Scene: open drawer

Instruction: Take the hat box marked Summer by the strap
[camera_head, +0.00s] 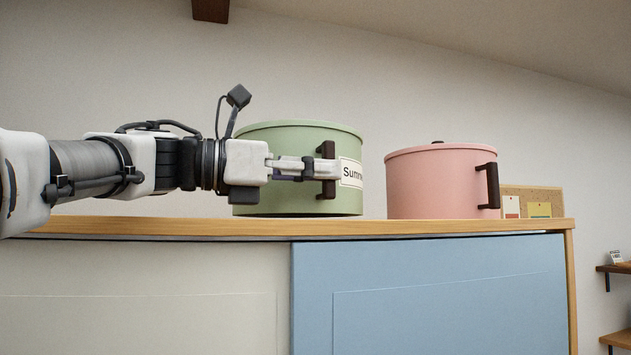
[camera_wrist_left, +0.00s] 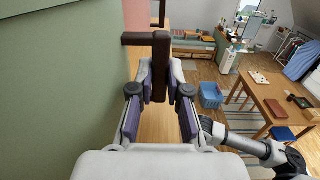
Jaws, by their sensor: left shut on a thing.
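The green round hat box (camera_head: 275,203) stands upright on the cabinet top, its label (camera_head: 351,172) partly hidden and reading "Summ...". Its dark brown strap (camera_head: 327,151) stands out from the front side. My left gripper (camera_head: 322,169) reaches in from the left and is shut on this strap. In the left wrist view the strap (camera_wrist_left: 160,62) runs between the two fingers (camera_wrist_left: 160,92), with the green wall (camera_wrist_left: 55,80) to the left. My right gripper does not show.
A pink hat box (camera_head: 435,185) with a dark strap stands to the right on the cabinet top (camera_head: 400,227), apart from the green one. A small cork board (camera_head: 540,196) is behind it. The left wrist view shows a table (camera_wrist_left: 268,97) and blue basket (camera_wrist_left: 211,95) below.

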